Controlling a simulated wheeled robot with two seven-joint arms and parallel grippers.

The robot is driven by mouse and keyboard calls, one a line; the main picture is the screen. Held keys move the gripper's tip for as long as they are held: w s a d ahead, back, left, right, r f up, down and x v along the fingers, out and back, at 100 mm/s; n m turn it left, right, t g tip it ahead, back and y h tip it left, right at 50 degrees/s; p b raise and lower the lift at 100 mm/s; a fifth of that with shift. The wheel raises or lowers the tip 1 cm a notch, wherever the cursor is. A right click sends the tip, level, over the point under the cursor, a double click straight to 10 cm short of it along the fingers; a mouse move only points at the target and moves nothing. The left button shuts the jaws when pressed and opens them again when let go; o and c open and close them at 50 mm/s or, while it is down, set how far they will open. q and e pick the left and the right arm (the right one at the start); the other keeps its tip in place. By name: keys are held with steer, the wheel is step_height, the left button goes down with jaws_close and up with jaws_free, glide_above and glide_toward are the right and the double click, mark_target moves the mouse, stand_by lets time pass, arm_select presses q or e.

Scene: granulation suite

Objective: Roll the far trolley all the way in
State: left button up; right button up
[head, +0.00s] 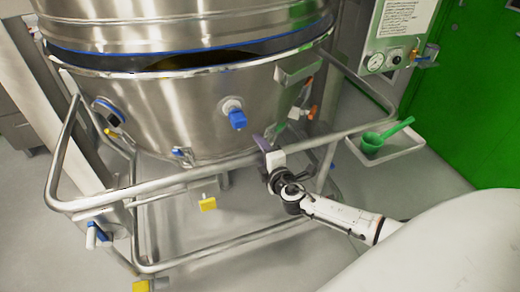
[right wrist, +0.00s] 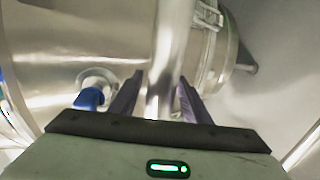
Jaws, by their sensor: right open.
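The trolley (head: 205,184) is a tubular steel frame carrying a large steel bowl (head: 180,105) with blue-handled fittings. It stands under a wide steel vessel (head: 190,25), and a dark gap shows between bowl rim and vessel. My right gripper (head: 266,145) is at the trolley's front push rail, right of its middle. In the right wrist view the rail (right wrist: 165,65) runs between the two dark fingers of the open gripper (right wrist: 160,97). Whether the fingers touch the rail, I cannot tell. My left gripper is not in view.
Yellow pedals (head: 208,203) show low on the trolley. At the right, a tray (head: 408,143) holds a green scoop (head: 385,134), below a gauge panel (head: 396,40). A green door or wall (head: 470,110) is behind.

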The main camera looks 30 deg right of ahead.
jaws_close()
steer(key=x, duration=0.1)
steer(key=b+x, duration=0.1)
steer(key=x, duration=0.1)
steer(key=shift+w+r+b, duration=0.3)
steer(key=shift+w+r, duration=0.05)
jaws_free()
steer(key=shift+s+r, duration=0.15)
steer(key=shift+s, duration=0.05)
